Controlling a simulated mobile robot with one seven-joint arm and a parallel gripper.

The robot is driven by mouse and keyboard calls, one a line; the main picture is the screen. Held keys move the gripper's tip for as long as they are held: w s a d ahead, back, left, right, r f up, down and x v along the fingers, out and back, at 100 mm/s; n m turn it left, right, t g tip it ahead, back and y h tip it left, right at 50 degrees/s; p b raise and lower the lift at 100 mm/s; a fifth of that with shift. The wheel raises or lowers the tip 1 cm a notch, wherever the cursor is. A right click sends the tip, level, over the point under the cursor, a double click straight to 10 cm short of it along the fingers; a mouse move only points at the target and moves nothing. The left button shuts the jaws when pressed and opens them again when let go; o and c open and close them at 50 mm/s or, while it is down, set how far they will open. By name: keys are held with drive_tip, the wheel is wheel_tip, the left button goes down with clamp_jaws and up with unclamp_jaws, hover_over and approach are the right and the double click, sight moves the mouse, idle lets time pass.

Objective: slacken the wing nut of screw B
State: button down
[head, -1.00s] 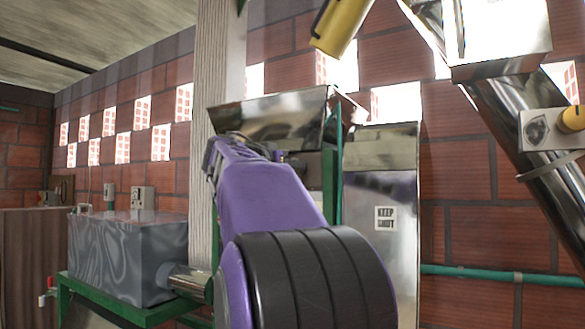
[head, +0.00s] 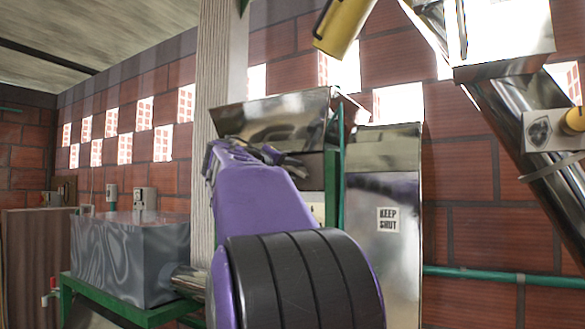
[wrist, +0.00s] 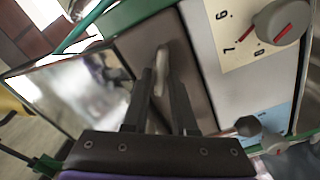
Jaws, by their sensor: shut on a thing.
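In the wrist view my gripper (wrist: 162,88) has its two dark fingers close together on a pale, narrow piece, apparently a wing nut (wrist: 161,62). It stands out from a brown-grey plate (wrist: 193,62). The fingers cover its lower part, and no letter B is legible there. In the head view my gripper (head: 288,160) is at the machine below the metal hopper (head: 270,118); the wing nut is hidden there by my purple arm.
Right of the plate is a pale panel with a dial knob (wrist: 283,22) with red marks, beside numbers 6 and 7. A smaller grey knob-like part (wrist: 262,134) is below it. A metal cover (head: 386,270) bears a "KEEP SHUT" label (head: 388,220). A yellow-handled part (head: 342,25) hangs above.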

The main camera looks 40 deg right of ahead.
drive_tip(key=n, duration=0.6)
drive_tip(key=shift+w+f+p, duration=0.1)
drive_tip(key=shift+f+p, duration=0.15)
drive_tip(key=shift+p, duration=0.15)
idle(0.3)
drive_tip(key=c, duration=0.7)
unclamp_jaws()
drive_tip(key=shift+a, duration=0.1)
drive_tip(key=b+v, duration=0.3)
drive_tip(key=v, duration=1.4)
drive_tip(key=shift+a, duration=0.15)
